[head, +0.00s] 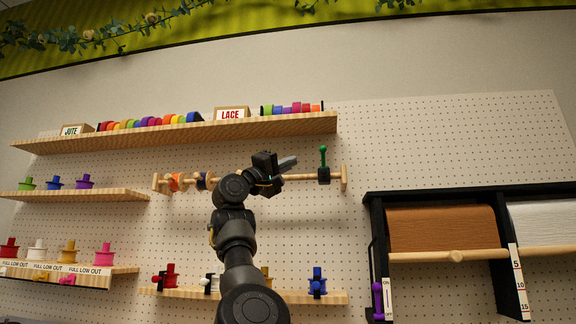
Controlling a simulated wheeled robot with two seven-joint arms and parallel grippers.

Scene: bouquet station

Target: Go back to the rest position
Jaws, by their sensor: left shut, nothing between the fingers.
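My left gripper (287,162) is raised in front of the pegboard in the head view, at the end of my dark arm, which comes up from the bottom of the picture. Its fingers are together and point right, with nothing held. It shows in front of the wooden dowel rod (306,177) and hides part of it. I cannot tell how far it is from the rod. My right gripper is not in view.
The rod carries orange (177,182) and purple rings and a black piece with a green knob (324,158). Shelves (180,131) with ribbons and spools line the pegboard (400,140). A black paper-roll rack (376,230) stands at right. Open wall lies above the gripper's right.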

